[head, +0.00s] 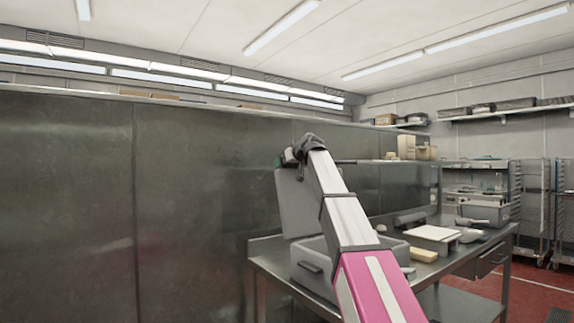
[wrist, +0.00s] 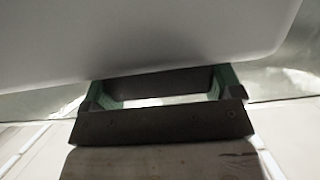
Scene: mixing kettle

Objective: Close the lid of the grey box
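The grey box (head: 312,262) stands on the metal table, partly hidden behind my arm. Its lid (head: 297,208) is raised, standing nearly upright at the box's left back side. My gripper (head: 284,160) is at the lid's top edge, partly hidden by my wrist. In the wrist view, my gripper (wrist: 160,84) has its green fingers wide apart with a gap between them. A broad pale surface (wrist: 150,35), which looks like the lid, fills the upper part of that view close to the fingertips. I cannot tell whether they touch it.
The metal table (head: 265,250) also holds a white-topped item (head: 433,233), a yellowish block (head: 424,255) and a scoop (head: 468,234) right of the box. A tall metal partition (head: 120,200) stands behind and left. Rack trolleys (head: 535,205) stand at the far right on red floor.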

